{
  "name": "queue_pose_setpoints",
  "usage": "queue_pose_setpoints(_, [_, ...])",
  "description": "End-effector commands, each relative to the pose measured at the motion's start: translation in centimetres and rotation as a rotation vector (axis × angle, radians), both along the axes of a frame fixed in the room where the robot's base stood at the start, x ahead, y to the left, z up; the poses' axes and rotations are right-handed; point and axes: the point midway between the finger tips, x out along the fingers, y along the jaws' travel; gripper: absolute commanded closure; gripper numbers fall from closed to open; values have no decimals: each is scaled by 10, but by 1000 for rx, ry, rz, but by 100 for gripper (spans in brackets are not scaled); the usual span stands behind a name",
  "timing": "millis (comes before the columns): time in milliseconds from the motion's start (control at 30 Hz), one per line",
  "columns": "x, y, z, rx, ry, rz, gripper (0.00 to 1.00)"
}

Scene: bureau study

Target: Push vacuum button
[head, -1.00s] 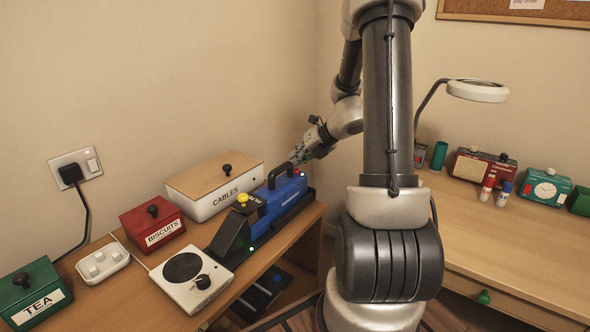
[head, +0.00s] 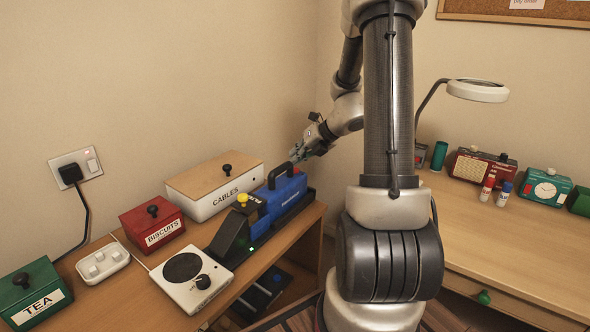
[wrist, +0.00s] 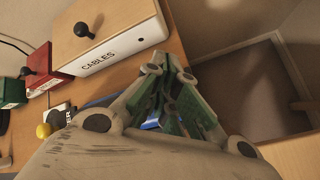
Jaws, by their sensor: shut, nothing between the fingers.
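The blue handheld vacuum (head: 283,196) lies on a dark stand on the wooden side desk, with a black handle on top and a yellow knob (head: 242,198) at its near end. My gripper (head: 296,158) is shut and empty, just above the vacuum's far end, behind the handle. I cannot tell if it touches the vacuum.
The CABLES box (head: 218,184) stands left of the vacuum, against the wall. The red BISCUITS box (head: 152,222), green TEA box (head: 33,292) and white hot plate (head: 193,284) are nearer. A right-hand desk (head: 500,245) holds a lamp, radio and clock.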

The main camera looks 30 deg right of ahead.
Motion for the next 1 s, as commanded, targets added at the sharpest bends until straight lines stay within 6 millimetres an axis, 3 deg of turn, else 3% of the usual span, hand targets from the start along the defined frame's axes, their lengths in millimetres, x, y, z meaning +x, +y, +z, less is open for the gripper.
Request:
queue_pose_setpoints(500, [1, 0, 54, -2, -3, 1, 100])
queue_pose_setpoints(1000, [0, 0, 57, 0, -1, -1, 100])
